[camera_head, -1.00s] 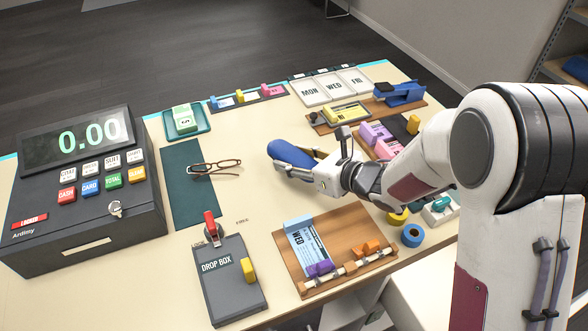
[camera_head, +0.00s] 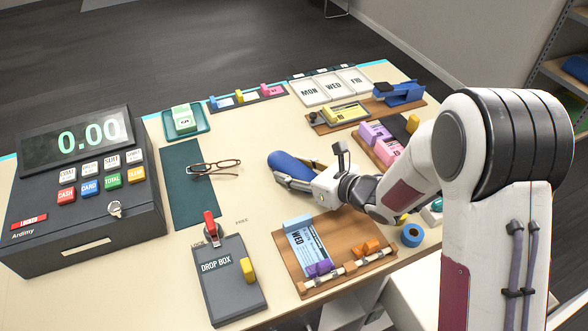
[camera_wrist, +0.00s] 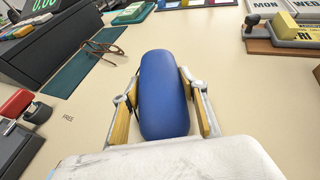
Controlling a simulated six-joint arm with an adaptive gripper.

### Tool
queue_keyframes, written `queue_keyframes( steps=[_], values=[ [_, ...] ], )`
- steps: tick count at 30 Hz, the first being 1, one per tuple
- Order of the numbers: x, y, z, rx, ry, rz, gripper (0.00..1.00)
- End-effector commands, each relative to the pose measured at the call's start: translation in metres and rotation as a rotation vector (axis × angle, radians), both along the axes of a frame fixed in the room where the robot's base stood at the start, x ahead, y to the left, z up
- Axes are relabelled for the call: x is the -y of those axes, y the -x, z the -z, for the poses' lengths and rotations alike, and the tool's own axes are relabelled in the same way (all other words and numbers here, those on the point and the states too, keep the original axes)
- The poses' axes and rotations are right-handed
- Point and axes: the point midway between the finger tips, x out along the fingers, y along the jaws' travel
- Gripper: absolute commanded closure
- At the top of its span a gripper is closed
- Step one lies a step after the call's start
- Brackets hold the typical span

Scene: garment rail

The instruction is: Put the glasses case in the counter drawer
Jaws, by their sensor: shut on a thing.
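The glasses case is a rounded blue case (camera_head: 291,164) over the middle of the counter. In the wrist view the blue case (camera_wrist: 163,95) lies lengthwise between the two wood-faced fingers. My gripper (camera_head: 290,178) is shut on it, and the case's far end sticks out beyond the fingertips. I cannot tell whether the case touches the counter. The counter drawer is not clearly visible; a pale grey structure (camera_head: 345,308) shows below the counter's front edge, partly hidden by my arm.
Brown glasses (camera_head: 214,167) lie on a dark green mat (camera_head: 187,205) left of my gripper. A drop box (camera_head: 228,283) and a wooden ticket board (camera_head: 338,240) stand in front. A cash register (camera_head: 80,210) fills the left. Bare counter surrounds the case.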

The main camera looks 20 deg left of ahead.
Motion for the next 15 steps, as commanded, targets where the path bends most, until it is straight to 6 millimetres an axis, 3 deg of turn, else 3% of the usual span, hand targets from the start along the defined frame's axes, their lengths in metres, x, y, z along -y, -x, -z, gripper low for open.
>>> queue_keyframes(
  steps=[11,12,14,15],
  values=[
    [-0.0001,-0.0001,0.0023,0.0,0.0,0.0,0.84],
    [0.0,0.0,0.0029,0.0,0.0,0.0,0.55],
    [0.0,-0.0001,0.0025,0.0,0.0,0.0,0.41],
    [0.0,-0.0001,0.0025,0.0,0.0,0.0,0.41]
  ],
)
